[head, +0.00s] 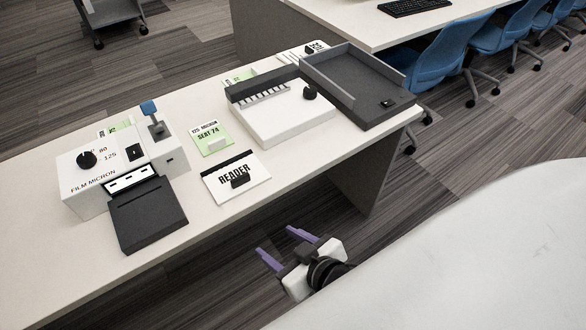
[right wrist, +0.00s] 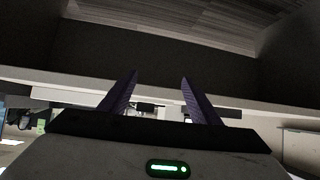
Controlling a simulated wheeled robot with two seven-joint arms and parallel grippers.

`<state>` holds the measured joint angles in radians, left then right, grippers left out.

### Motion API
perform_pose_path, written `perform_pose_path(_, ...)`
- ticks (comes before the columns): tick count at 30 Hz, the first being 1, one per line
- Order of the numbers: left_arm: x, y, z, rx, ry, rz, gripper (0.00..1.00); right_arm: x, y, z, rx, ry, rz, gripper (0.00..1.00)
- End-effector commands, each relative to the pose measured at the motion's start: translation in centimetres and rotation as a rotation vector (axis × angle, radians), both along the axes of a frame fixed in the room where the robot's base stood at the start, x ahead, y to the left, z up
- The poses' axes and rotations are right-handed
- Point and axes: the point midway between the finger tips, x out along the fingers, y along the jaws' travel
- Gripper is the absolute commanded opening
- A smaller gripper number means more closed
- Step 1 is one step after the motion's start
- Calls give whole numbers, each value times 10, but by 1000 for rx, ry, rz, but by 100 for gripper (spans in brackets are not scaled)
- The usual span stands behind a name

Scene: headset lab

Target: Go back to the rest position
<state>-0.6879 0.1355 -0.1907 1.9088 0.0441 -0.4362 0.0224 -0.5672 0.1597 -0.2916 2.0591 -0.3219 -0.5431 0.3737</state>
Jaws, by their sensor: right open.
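My right gripper (head: 286,246) is at the lower middle of the head view, off the near side of the white table (head: 240,237). Its two purple fingers are apart with nothing between them, and it touches nothing that I can see. In the right wrist view the spread purple fingers (right wrist: 158,100) also show empty, with a dark panel and a pale edge beyond them. My left gripper is in neither view.
On the table stand a white film micron device (head: 85,190), a READER card (head: 250,192), a green SEAT 74 card (head: 207,146), a white slotted unit (head: 285,125) and a grey tray (head: 350,108). Blue chairs (head: 440,58) stand behind. Patterned floor lies below my gripper.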

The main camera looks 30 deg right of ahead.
Motion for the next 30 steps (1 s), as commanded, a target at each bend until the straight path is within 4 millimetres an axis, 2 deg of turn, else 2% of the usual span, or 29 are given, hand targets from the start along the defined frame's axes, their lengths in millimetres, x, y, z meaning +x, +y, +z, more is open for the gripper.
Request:
perform_pose_path(1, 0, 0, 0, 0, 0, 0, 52, -22, -2, -29, 7, 65, 18, 57)
perform_pose_path(3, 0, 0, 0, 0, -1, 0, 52, -45, -5, -57, 17, 125, 43, 57)
perform_pose_path(7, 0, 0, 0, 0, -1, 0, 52, -73, -9, -84, 31, 185, 62, 57)
perform_pose_path(10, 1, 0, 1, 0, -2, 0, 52, -78, -10, -89, 34, 192, 67, 57)
perform_pose_path(30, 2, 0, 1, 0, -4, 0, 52, -77, -10, -89, 33, 192, 67, 57)
